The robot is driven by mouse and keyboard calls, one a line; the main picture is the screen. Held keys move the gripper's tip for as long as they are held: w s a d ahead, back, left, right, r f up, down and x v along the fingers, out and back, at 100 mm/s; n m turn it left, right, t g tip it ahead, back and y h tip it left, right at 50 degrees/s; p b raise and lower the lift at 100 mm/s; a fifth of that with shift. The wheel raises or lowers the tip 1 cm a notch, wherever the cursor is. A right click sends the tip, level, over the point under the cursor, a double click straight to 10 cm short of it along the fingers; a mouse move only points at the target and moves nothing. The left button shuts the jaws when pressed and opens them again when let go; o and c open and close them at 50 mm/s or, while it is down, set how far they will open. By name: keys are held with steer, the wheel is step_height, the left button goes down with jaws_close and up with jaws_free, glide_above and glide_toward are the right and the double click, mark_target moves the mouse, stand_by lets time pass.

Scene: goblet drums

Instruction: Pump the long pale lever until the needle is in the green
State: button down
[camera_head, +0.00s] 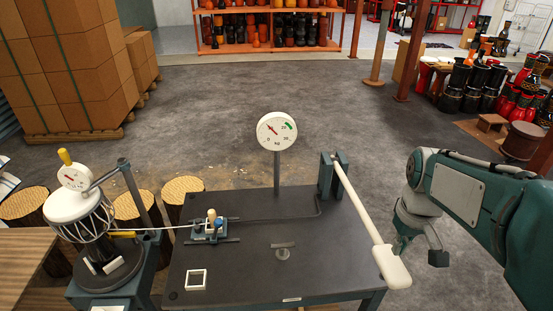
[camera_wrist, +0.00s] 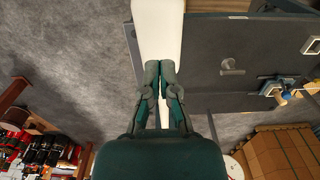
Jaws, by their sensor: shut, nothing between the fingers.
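The long pale lever (camera_head: 358,208) runs from a dark green bracket (camera_head: 326,178) on the table's right to a wide white paddle end (camera_head: 393,268) past the table's right edge. The round gauge (camera_head: 277,131) stands on a post behind the table. Its red needle points up and left, away from the green patch at the upper right of the dial. My gripper (camera_head: 402,243) is beside the paddle, on its right in the head view. In the wrist view my gripper (camera_wrist: 160,68) is shut and empty, its fingertips overlapping the white paddle (camera_wrist: 157,25); contact cannot be told.
The dark table (camera_head: 240,260) carries a small clamp (camera_head: 210,228) with a cord to a goblet drum (camera_head: 82,215) on the left. Log stools (camera_head: 183,190) stand behind it. Boxes (camera_head: 65,60) and drum shelves (camera_head: 270,30) are farther back. Grey floor is open behind the table.

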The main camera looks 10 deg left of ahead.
stand_by(0.4)
step_height(320, 180, down, 19)
step_height(320, 180, up, 19)
steer(key=shift+s+r, duration=0.1)
steer(key=shift+s, duration=0.05)
stand_by(1.5)
stand_by(0.7)
step_height(320, 180, down, 19)
step_height(320, 180, up, 19)
steer(key=shift+s+d+f, duration=0.1)
stand_by(1.6)
stand_by(0.3)
